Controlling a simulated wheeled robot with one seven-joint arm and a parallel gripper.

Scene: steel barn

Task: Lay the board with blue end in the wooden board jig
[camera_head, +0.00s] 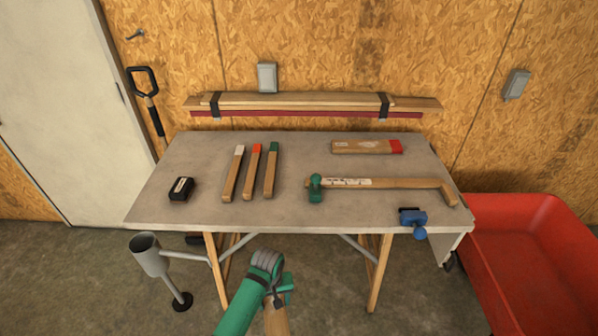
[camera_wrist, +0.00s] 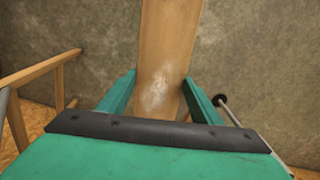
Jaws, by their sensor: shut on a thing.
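My gripper (camera_head: 277,292) is low in front of the workbench (camera_head: 200,152) and shut on a plain wooden board (camera_head: 277,321). In the wrist view the board (camera_wrist: 167,45) stands between the two green fingers (camera_wrist: 160,104) and runs out of the top of the picture. No blue end shows on the held board in either view. Three narrow boards lie side by side on the bench: white-ended (camera_head: 233,175), orange-ended (camera_head: 253,175) and green-ended (camera_head: 271,173). I cannot make out a wooden board jig for certain.
On the bench lie a red-ended wooden piece (camera_head: 362,147), a long-handled tool with green head (camera_head: 316,189) and a small black object (camera_head: 181,188). A blue clamp (camera_head: 413,218) sits at the front right edge. A red bin (camera_head: 530,250) stands at right.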

